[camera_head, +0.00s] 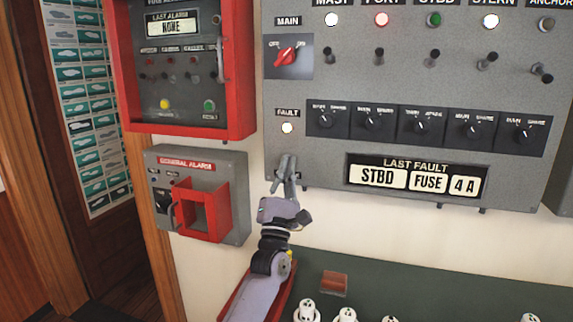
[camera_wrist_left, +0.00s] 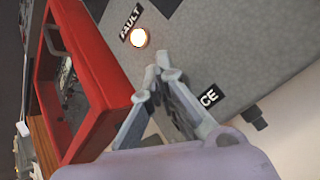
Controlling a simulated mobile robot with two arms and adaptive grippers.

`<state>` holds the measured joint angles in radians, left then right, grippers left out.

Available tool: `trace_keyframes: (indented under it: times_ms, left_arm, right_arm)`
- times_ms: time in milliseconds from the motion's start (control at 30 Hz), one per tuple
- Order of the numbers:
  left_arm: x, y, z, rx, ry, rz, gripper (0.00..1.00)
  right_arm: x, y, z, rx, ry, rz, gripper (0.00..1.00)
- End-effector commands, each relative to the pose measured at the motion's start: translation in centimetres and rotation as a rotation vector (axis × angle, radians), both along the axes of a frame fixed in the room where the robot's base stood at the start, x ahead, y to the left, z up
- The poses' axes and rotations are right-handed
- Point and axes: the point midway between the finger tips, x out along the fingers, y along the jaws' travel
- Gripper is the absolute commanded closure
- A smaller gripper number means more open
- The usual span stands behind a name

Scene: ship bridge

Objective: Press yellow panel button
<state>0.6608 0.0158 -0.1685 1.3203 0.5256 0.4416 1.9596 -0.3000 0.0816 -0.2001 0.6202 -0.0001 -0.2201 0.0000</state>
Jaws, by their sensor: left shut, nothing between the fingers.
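A small yellow button (camera_head: 164,103) sits at the lower left inside the red-framed alarm panel (camera_head: 247,125) on the wall. A green button (camera_head: 209,106) is to its right. My left gripper (camera_head: 286,160) is shut and empty, pointing up in front of the lower left edge of the grey panel, right of and below the yellow button. In the left wrist view the gripper (camera_wrist_left: 160,70) has its fingertips together just below the lit, pale FAULT lamp (camera_wrist_left: 139,38). That view shows the red frame at left, but I cannot make out the yellow button there. The right gripper is not in view.
The grey panel (camera_head: 400,85) has lamps, toggles and dials. A general alarm box (camera_head: 236,165) with a protruding red guard (camera_head: 203,212) is left of my gripper. Below is a dark green surface (camera_head: 420,268) with several white objects. Bare wall lies between the boxes.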

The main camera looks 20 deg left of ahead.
Motion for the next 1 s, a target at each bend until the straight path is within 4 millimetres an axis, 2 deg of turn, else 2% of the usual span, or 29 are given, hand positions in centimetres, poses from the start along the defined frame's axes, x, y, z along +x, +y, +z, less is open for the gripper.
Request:
trace_keyframes:
  times_ms: [733,1000]
  left_arm:
    - [0.48,-0.03,-0.02,0.0,0.001,0.0,1.0]
    - [-0.37,0.02,0.01,0.0,0.001,0.0,1.0]
  right_arm:
    - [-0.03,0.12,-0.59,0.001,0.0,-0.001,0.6]
    - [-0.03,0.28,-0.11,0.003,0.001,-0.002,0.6]
